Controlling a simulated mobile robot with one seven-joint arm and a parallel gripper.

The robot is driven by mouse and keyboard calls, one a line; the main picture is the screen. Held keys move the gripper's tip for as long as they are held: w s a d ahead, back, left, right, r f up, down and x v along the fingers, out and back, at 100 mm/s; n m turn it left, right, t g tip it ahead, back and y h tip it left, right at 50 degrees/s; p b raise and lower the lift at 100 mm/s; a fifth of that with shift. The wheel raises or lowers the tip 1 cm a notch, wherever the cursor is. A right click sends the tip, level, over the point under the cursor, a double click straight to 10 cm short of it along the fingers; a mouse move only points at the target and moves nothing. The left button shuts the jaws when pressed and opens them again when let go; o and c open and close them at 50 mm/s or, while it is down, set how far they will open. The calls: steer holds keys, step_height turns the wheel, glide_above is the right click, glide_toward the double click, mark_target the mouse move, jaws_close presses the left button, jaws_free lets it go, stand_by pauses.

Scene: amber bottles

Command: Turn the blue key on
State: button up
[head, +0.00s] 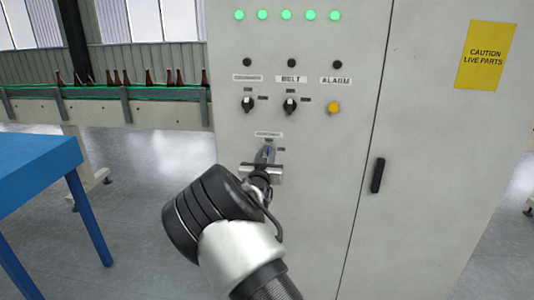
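A control cabinet (310,200) fills the middle of the head view. Under a small, unreadable label on its front, a small grey-blue part, apparently the blue key (268,148), shows at the tip of my gripper (264,158). My gripper reaches up to the cabinet front from below, with its fingers at the key. The fingers and wrist cover most of the key, so its angle is unclear. I cannot tell whether the fingers are closed on it or only beside it.
Above are two black knobs (248,104) (290,105), a yellow button (334,107) and several lit green lamps (287,15). A black door handle (377,175) is at right. A blue table (40,165) stands left, before a conveyor (110,108) with brown bottles.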

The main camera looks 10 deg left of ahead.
steer(key=shift+w, duration=0.75)
jaws_close()
